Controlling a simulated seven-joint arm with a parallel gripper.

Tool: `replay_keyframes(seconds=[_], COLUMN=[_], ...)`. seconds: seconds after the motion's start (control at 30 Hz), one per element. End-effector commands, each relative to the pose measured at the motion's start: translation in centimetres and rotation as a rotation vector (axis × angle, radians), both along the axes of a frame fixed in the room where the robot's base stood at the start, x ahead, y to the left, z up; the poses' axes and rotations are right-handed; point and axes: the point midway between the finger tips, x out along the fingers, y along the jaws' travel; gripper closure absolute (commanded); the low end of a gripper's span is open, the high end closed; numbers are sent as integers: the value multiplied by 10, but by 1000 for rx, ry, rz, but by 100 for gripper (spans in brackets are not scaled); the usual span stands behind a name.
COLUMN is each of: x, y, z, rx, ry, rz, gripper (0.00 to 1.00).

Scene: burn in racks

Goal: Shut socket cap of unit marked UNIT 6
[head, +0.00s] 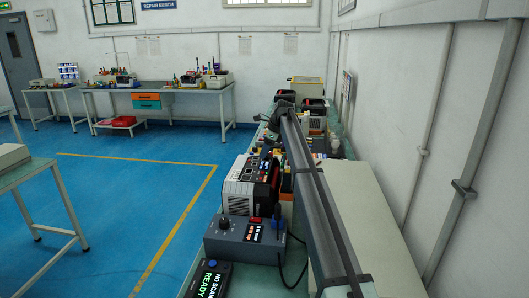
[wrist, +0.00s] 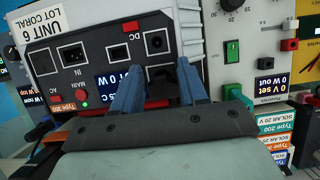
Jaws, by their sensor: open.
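The unit marked UNIT 6 (wrist: 95,30) fills the upper left of the wrist view, a dark panel in a light case. Its white label (wrist: 38,34) reads UNIT 6, LOT CORAL. Contact is unclear. The unit's label cannot be read in the head view.
In the wrist view, a pale unit (wrist: 245,30) with a green switch stands close on the right, and colored Type cards (wrist: 277,130) lie below it. In the head view, a grey box (head: 245,240) and a handheld READY screen (head: 212,281) sit on the bench's near end.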

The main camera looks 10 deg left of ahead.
Motion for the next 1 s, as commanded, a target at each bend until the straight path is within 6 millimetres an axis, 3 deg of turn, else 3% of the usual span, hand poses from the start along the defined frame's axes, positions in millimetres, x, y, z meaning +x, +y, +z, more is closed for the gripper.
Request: replay_keyframes(seconds=[0.37,0.73,1.0], x=[0,0,0], y=[2,2,6], z=[-4,-3,-6], rx=[0,0,-81], ry=[0,0,1], rz=[0,0,2], gripper=[58,94,94])
